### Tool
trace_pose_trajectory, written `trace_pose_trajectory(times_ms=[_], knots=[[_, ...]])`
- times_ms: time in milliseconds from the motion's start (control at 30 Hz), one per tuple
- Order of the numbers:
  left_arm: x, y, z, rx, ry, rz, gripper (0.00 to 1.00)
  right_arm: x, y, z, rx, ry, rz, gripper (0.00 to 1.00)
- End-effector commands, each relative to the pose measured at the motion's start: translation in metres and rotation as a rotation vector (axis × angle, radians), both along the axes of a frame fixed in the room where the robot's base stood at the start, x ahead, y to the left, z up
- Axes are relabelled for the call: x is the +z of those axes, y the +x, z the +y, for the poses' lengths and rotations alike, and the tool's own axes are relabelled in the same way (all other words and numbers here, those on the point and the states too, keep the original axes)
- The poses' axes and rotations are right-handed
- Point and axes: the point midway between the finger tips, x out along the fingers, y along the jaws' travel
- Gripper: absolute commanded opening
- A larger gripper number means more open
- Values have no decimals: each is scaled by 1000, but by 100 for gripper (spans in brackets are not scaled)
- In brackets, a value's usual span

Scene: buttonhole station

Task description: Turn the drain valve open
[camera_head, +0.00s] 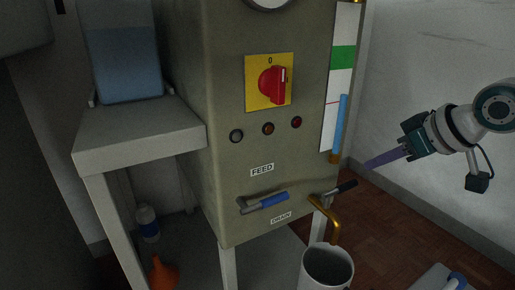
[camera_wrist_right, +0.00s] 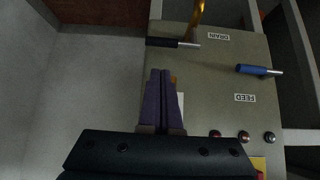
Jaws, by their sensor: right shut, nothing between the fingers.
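The drain valve has a black-gripped lever (camera_head: 345,187) beside the brass spout (camera_head: 331,216) at the cabinet's lower right; its grip points right and slightly up. In the right wrist view the black lever (camera_wrist_right: 162,42) lies across the picture near the DRAIN label (camera_wrist_right: 215,36). The blue-gripped feed lever (camera_head: 268,200) sits left of it, also seen in the right wrist view (camera_wrist_right: 252,69). My right gripper (camera_head: 370,164), with purple fingers, is shut and empty, up and right of the black lever in the head view and apart from it. My left gripper is out of view.
A grey bucket (camera_head: 327,262) stands under the spout. A red rotary switch (camera_head: 271,84) and several lamps are on the cabinet front (camera_head: 225,150). A sight tube (camera_head: 341,125) runs up its right side. A side table (camera_head: 130,140) holds a blue tank (camera_head: 125,70).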

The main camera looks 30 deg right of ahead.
Motion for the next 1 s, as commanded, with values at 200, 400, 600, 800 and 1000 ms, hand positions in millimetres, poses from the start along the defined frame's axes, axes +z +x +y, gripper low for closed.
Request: trace_pose_trajectory(times_ms=[200,400,600,800,1000], knots=[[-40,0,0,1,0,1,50,-35,24,3,-1,5,-3,0],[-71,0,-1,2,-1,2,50,-60,47,4,2,4,-1,0],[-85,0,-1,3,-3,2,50,-71,61,4,3,2,2,0],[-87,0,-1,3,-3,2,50,-72,64,5,6,0,4,0],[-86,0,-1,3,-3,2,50,-72,63,5,5,1,4,0]])
